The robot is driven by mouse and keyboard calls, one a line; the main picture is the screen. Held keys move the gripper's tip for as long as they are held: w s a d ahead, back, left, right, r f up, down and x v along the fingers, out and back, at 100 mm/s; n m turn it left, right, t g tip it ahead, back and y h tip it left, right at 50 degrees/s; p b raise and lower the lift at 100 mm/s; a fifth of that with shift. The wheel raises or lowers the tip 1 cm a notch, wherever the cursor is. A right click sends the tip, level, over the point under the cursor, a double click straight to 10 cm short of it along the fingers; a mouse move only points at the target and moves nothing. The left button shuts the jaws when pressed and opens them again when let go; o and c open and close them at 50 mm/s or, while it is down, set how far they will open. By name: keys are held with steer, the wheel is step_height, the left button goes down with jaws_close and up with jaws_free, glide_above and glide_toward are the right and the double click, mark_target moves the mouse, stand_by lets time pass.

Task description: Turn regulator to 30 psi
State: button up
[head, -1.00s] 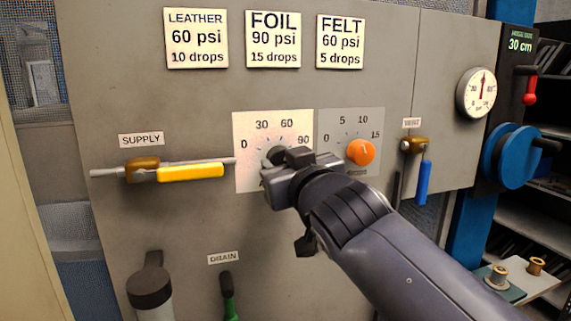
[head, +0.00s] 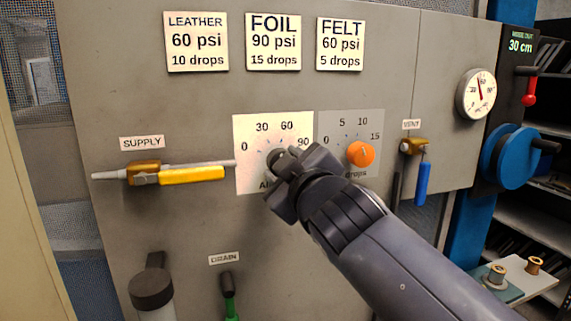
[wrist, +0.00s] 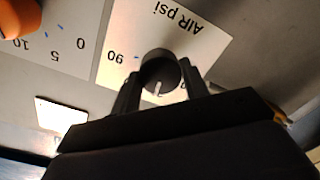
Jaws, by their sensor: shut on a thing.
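The air regulator is a dark round knob (wrist: 160,68) on a white plate (head: 245,150) marked 0, 30, 60 and 90. In the wrist view its white pointer mark points toward my gripper, near the plate's upward direction, seemingly between 30 and 60. My fingers hide those two numbers there. My gripper (wrist: 160,82) is shut on the knob, one finger on each side. In the head view my gripper (head: 282,162) covers most of the knob. The round gauge (head: 476,94) at the right has a red needle pointing up and slightly left.
The orange drops knob (head: 361,154) sits close right of my gripper. The yellow supply lever (head: 192,175) lies level at left. A blue vent lever (head: 424,183) hangs down at right. A green drain handle (head: 230,305) is below. Recipe cards (head: 273,43) are above.

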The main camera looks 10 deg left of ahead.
steer(key=shift+n, duration=1.1)
steer(key=o, duration=1)
steer(key=shift+s+d, duration=0.1)
steer(key=v, duration=1)
steer(key=shift+s, duration=0.3)
steer(key=shift+d, duration=0.1)
